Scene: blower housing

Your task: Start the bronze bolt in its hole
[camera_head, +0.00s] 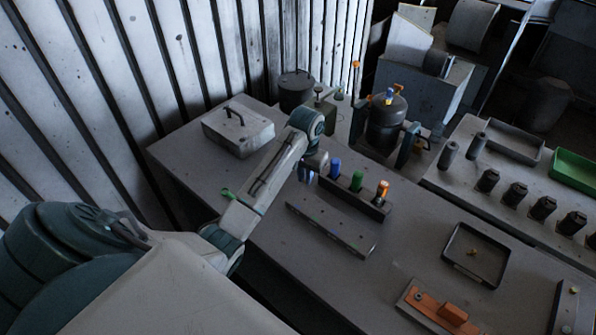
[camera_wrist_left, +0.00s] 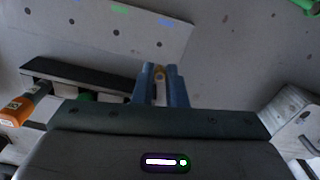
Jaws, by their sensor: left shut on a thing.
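My left gripper (camera_head: 306,176) points down beside the tool rack, near the back of the perforated plate. In the left wrist view its two blue-grey fingers (camera_wrist_left: 163,86) are shut on a small yellowish piece (camera_wrist_left: 160,72), which looks like the bronze bolt; the fingers hide most of it. The dark cylindrical housing (camera_head: 385,126), with orange clamps and a blue-and-yellow piece on top, stands at the back right. I cannot make out the bolt's hole. A small brass-coloured piece (camera_head: 473,252) lies in the dark tray (camera_head: 449,256). My right gripper is not in view.
A rack (camera_head: 367,203) holds blue (camera_head: 335,168), green (camera_head: 356,182) and orange (camera_head: 382,188) handles. The long perforated plate (camera_head: 331,230) lies in front. A grey box (camera_head: 238,130) stands at back left. An orange block (camera_head: 452,313) is at front right.

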